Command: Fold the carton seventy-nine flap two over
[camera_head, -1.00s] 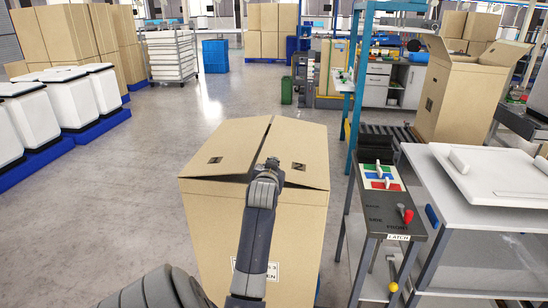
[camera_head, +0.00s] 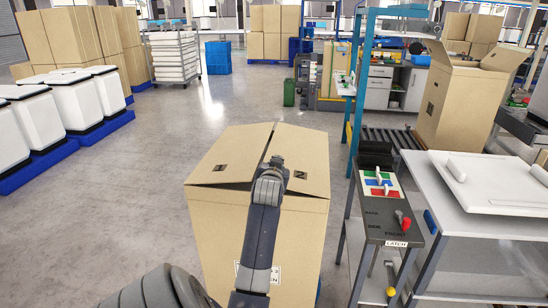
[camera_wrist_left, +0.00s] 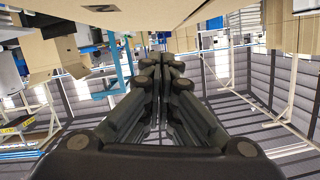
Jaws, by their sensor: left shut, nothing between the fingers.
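The brown carton (camera_head: 250,235) stands upright in front of me in the head view. Its two long top flaps, the left flap (camera_head: 229,152) and the right flap (camera_head: 305,150), lean inward and nearly meet, with a narrow gap between them. Dark gaps show under their near edges. My left gripper (camera_head: 275,163) is over the near end of the gap between the flaps, and my arm hides part of the carton front. In the left wrist view the gripper fingers (camera_wrist_left: 161,75) are shut and empty, below a tan cardboard surface (camera_wrist_left: 150,12). My right gripper is not in view.
A control panel (camera_head: 385,205) with a red lever and a white-topped table (camera_head: 480,180) stand close on the right. An open carton (camera_head: 455,105) is behind them. White bins (camera_head: 65,105) on blue pallets line the left. The floor between is clear.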

